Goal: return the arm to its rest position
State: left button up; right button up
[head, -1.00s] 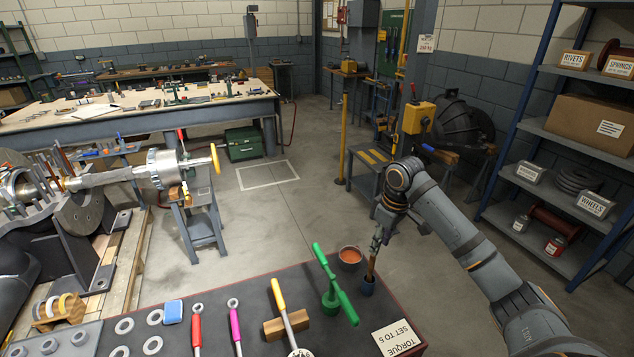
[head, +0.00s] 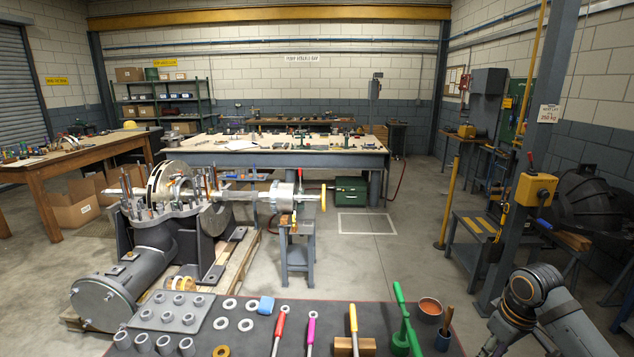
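My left arm and gripper are not in view.
The bench mat (head: 385,315) holds a bowl of orange-brown paste (head: 430,306), a green tool (head: 404,325), several coloured-handled tools and washers. The split casing (head: 175,205) with its shaft stands beyond at left. A post (head: 540,150) with a yellow box rises behind my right arm.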

jog(key=s+a+f+t, duration=0.1)
jog(key=s+a+f, duration=0.9)
jog(key=a+f, duration=0.4)
jog(key=s+a+r+m+t+h, duration=0.1)
jog(key=s+a+r+m, duration=0.15)
jog(key=s, duration=0.35)
jog(key=s+d+f+g, duration=0.1)
jog(key=s+f, duration=0.1)
jog(key=f, duration=1.2)
jog(key=s+d+f, duration=0.1)
jog(key=d+f, duration=0.1)
jog(key=f, duration=1.3)
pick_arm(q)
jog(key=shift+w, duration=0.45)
pick_arm(e)
jog(key=s+f+g, duration=0.1)
jog(key=s+f, duration=1.2)
jog(key=s, duration=0.4)
jog(key=shift+s+d+f+m, duration=0.3)
jog(key=shift+d+f+m, duration=0.05)
jog(key=shift+d+f, duration=0.05)
